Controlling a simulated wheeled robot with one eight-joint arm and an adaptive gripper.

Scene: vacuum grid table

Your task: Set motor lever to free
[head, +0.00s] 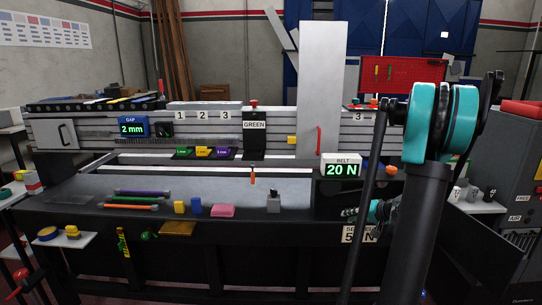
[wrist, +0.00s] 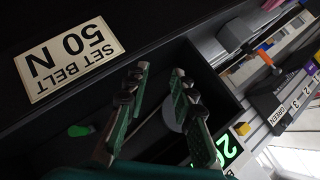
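My gripper (wrist: 160,72) is open in the wrist view, its two green-and-black fingers apart inside a dark recess. A round grey part (wrist: 176,114) shows partly behind the right finger; I cannot tell what it is. In the head view my gripper (head: 350,213) is small, in front of the dark box below the belt display (head: 341,167), which reads 20 N. An orange knob (head: 391,170) sits right of that display. A green-tipped part (wrist: 80,130) shows left of the fingers in the wrist view. I cannot tell which part is the motor lever.
A "SET BELT 50 N" plate (wrist: 70,58) is on the front face beside my gripper. A grey cabinet at the right carries a FREE label (head: 522,198). Coloured blocks and rods lie on the table (head: 95,193). A tall grey panel (head: 322,85) rises behind.

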